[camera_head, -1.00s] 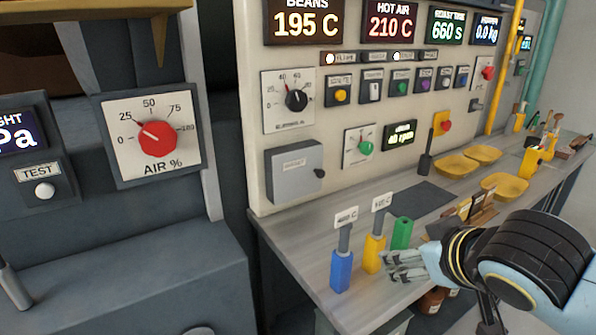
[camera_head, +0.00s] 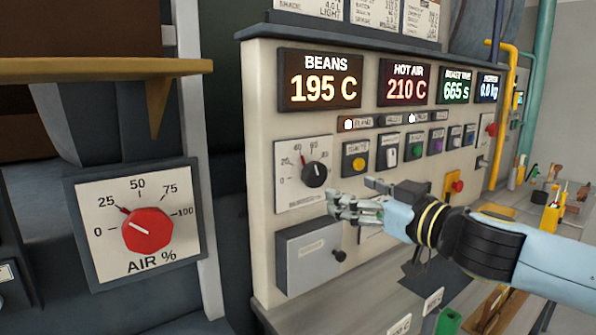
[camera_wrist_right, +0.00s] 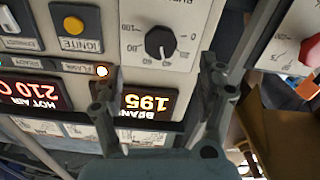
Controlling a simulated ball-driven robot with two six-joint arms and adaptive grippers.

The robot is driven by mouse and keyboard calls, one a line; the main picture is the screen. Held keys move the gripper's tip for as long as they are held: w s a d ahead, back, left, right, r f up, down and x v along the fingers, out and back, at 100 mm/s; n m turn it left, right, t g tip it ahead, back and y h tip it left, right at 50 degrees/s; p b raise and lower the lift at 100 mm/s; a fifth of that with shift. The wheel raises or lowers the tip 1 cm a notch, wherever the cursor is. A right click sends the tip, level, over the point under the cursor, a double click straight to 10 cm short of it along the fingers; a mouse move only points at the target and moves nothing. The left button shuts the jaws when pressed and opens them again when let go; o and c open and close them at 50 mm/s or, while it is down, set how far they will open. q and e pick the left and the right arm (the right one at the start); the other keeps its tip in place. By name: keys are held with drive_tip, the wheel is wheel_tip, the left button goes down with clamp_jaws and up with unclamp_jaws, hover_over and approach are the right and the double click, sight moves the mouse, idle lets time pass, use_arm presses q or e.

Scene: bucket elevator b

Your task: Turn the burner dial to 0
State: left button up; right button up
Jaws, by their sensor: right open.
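The burner dial (camera_head: 315,174) is a black round knob on a white plate with a percent scale, on the upright beige panel. Its pointer appears to be near the 40 mark. In the right wrist view the same dial (camera_wrist_right: 160,42) appears upside down, ahead of the fingers. My right gripper (camera_head: 350,197) is in front of the panel, just below and right of the dial, open and empty. In the wrist view its two fingers (camera_wrist_right: 163,78) are spread apart, and neither visibly touches the knob. My left gripper is not in view.
A yellow button (camera_head: 355,164) and several switches sit right of the dial. A grey box (camera_head: 308,262) with a black knob is below it. A red air dial (camera_head: 147,230) is at left, and a wooden shelf (camera_head: 100,70) juts out above it.

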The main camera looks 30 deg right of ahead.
sight(318, 178)
drive_tip(key=w, duration=1)
drive_tip(key=shift+w+a+b, duration=0.3)
drive_tip(key=shift+a+b, duration=0.05)
drive_tip(key=shift+a, duration=0.05)
drive_tip(key=shift+w, duration=0.25)
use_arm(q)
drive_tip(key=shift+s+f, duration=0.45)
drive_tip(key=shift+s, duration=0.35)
use_arm(e)
drive_tip(key=shift+w+r, duration=0.1)
drive_tip(key=c, duration=1.2)
